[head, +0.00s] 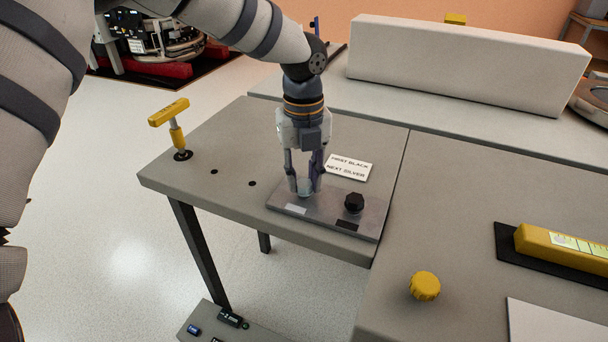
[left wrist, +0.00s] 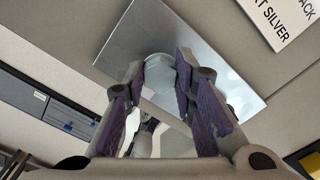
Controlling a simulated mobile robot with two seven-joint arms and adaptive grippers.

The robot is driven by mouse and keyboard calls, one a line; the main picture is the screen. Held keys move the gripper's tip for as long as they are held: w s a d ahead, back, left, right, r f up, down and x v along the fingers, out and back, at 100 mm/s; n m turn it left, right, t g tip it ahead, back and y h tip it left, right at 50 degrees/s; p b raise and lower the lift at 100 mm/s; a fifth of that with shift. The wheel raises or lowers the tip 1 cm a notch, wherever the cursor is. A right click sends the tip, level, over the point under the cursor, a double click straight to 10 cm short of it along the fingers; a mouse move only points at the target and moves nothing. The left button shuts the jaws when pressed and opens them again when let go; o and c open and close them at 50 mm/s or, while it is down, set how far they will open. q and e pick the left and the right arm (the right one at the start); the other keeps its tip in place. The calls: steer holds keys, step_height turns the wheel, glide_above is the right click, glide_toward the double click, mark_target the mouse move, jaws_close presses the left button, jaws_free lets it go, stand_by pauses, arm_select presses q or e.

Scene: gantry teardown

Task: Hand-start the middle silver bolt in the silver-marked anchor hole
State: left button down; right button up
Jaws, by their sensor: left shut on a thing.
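The silver bolt (head: 305,188) is between the fingertips of my left gripper (head: 305,184), which is shut on it. Its pale round head shows between the fingers in the left wrist view (left wrist: 157,74). The gripper points down over the left part of a grey metal plate (head: 328,214), just behind the silver mark (head: 296,209). The silver-marked hole is hidden by the bolt and fingers; I cannot tell whether the bolt's shank is in it. A black bolt (head: 354,203) stands on the plate to the right, behind a black mark (head: 347,225). My right gripper is not in view.
A card (head: 349,167) reading "FIRST BLACK NEXT SILVER" lies behind the plate. A yellow T-handle (head: 169,112) stands at the table's left corner, with two open holes (head: 214,171) near it. A yellow knob (head: 425,286) and yellow level (head: 565,247) are on the right table.

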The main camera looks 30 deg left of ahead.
arm_select(q)
steer(key=shift+m, duration=1.1)
steer(key=c, duration=1.2)
jaws_free()
steer(key=shift+c, duration=0.2)
step_height(320, 180, up, 16)
